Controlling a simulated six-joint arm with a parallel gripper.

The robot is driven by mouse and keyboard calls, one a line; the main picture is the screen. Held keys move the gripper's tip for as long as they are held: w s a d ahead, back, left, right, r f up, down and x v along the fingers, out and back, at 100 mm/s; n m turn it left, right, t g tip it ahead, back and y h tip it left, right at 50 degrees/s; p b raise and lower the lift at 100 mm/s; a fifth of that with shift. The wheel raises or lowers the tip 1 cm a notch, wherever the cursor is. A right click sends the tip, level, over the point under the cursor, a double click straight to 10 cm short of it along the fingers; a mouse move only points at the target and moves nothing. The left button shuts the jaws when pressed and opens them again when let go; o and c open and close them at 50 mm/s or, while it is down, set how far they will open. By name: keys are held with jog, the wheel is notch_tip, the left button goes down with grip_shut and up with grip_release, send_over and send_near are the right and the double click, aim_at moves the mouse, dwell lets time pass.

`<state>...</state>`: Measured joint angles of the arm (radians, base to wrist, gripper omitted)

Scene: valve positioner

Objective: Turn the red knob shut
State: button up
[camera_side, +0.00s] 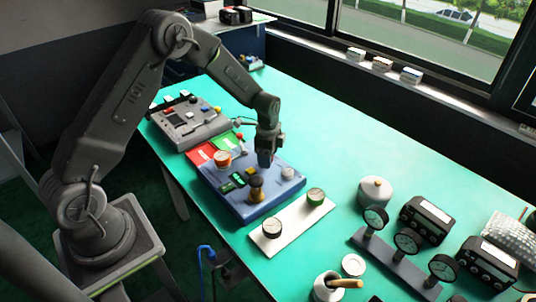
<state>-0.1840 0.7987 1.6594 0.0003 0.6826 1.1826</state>
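A blue panel box (244,212) sits on the table in the side view. An orange-red round knob (222,159) with a pale top stands at its back left. A small red ball (240,136) shows just behind the box; I cannot tell what it belongs to. My gripper (265,164) points down over the back right part of the box, to the right of the orange-red knob and apart from it. The fingers are small and dark, so I cannot tell whether they are open or shut. Nothing is visibly held.
A grey control panel (188,124) lies behind left. A white board (290,232) with gauges lies in front.

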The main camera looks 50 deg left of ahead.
notch_tip(320, 180, up, 14)
dwell(0.7)
jog(key=s+d+r+n+t, duration=0.2)
jog(key=s+d+r+n, duration=0.1)
jog(key=s+r, duration=0.35)
jog(key=s+d+r+n+t, duration=0.1)
jog(key=s+d+r+n, duration=0.2)
jog(key=s+r, duration=0.35)
jog(key=s+d+n+t, duration=0.2)
jog(key=s+n, duration=0.3)
jog(key=s, duration=0.9)
jog(key=shift+d+t, duration=0.3)
jog(key=shift+d, duration=0.1)
